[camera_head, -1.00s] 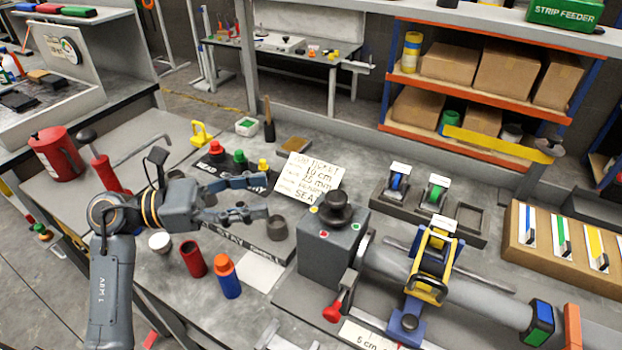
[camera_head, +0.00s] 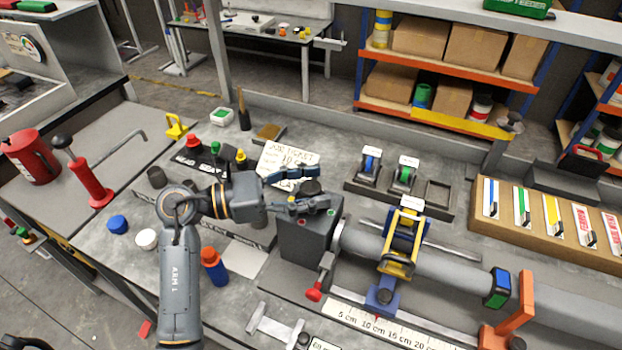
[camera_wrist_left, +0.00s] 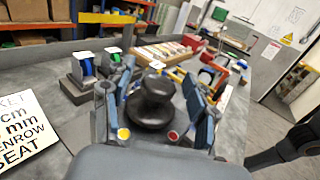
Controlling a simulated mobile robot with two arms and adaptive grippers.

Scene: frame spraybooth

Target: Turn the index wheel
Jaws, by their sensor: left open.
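The index wheel, a round black knob (camera_head: 312,187), sits on top of a grey box (camera_head: 306,235) with small coloured dots. My left gripper (camera_head: 328,188) reaches in from the left at the knob's height, its fingers apart. In the left wrist view the black knob (camera_wrist_left: 155,100) stands between the two open fingers (camera_wrist_left: 155,108), with visible gaps on both sides. Yellow and red dots show near it there. In the head view the fingers and wrist hide part of the knob and box top.
A grey tube with a yellow-and-blue clamp (camera_head: 402,240) runs right from the box, with a red-knobbed lever (camera_head: 314,292) in front. A job ticket (camera_head: 283,160) lies behind the arm. A blue bottle with orange cap (camera_head: 214,268) stands beside my forearm.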

